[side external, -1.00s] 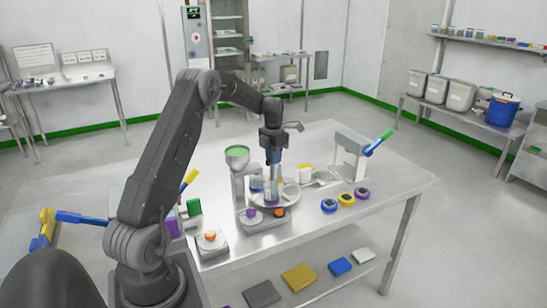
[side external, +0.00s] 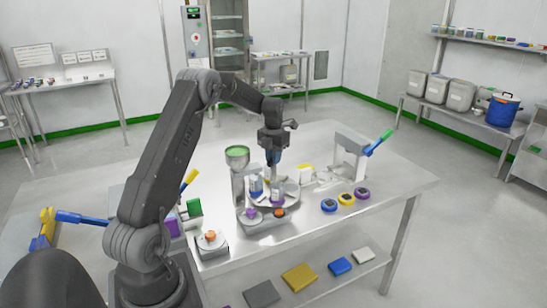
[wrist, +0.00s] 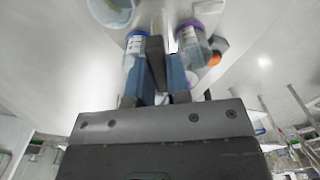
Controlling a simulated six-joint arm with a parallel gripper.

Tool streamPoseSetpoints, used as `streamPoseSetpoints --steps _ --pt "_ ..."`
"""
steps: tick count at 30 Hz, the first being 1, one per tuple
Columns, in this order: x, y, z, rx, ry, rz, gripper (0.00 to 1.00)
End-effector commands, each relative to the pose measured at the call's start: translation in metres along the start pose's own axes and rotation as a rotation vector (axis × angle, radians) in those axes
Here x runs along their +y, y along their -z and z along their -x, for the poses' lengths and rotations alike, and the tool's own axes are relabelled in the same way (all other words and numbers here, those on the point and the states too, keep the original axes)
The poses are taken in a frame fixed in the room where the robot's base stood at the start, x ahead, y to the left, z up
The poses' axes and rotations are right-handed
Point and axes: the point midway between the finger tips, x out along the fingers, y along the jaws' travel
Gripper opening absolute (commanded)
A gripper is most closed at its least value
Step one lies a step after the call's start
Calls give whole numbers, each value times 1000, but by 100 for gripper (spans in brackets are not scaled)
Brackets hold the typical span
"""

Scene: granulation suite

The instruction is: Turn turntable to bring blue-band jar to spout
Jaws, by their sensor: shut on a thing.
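The turntable (side external: 288,204) is a round grey plate on the steel table, with jars on it. The blue-band jar (side external: 256,188) stands at its left side, close to the spout stand (side external: 238,180) with its green-topped hopper (side external: 236,154). The blue-band jar also shows in the wrist view (wrist: 136,42), left of my fingers. A purple-topped jar (wrist: 192,42) stands right of them. My gripper (side external: 273,163) points down over the turntable, its blue fingers shut on a dark grey upright post (wrist: 155,55) between the jars. The post's foot is hidden.
Blue, yellow and purple rings (side external: 345,199) lie to the right. A grey stand with a green-and-blue lever (side external: 350,155) is behind them. The table's right front is clear.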

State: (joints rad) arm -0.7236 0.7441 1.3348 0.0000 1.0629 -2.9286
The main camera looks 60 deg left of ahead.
Motion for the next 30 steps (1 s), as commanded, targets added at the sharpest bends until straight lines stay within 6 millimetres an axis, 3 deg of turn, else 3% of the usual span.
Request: streamPoseSetpoints --steps 12,13,20,30 --pt "0 -1 1 -3 0 2 0" --pt "0 -1 1 -3 0 2 20" --pt "0 0 1 -2 0 2 42" --pt "0 0 6 -2 0 2 43"
